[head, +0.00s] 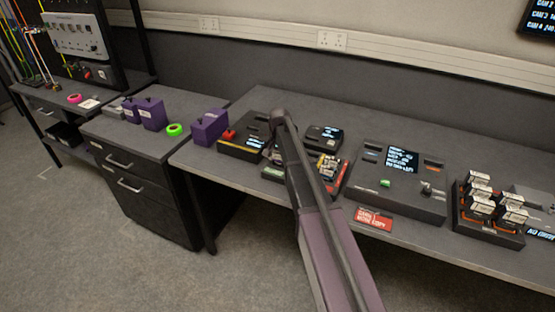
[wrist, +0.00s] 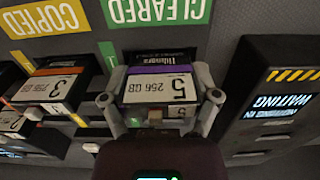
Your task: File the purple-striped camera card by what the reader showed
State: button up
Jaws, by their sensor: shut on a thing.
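The purple-striped card (wrist: 160,88), marked 5 and 256 GB, is between the two fingers of my gripper (wrist: 160,98) in the wrist view, which shows its print upside down. My gripper is shut on it. The card is just in front of the green CLEARED label (wrist: 158,10); its far edge is hidden, so I cannot tell whether it sits in a slot. The yellow COPIED label (wrist: 45,18) is to the left. In the head view my arm hides the gripper and card. A grey console with a lit screen (head: 403,158) stands right of the arm.
An orange-striped card (wrist: 52,85) marked 3 stands left of my gripper. A device with a WAITING screen (wrist: 275,108) is close on the right. In the head view, a rack of several cards (head: 490,237) stands far right, and purple boxes (head: 209,127) stand left.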

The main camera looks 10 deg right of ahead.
dwell(0.3)
jog(key=o, duration=1.1)
jog(key=shift+r, duration=0.15)
jog(key=shift+r+p, duration=3.65)
jog(key=shift+p, duration=0.15)
jog(key=shift+s, duration=0.1)
jog(key=s+n, duration=0.7)
jog(key=s, duration=2.2)
jog(key=shift+a, duration=0.25)
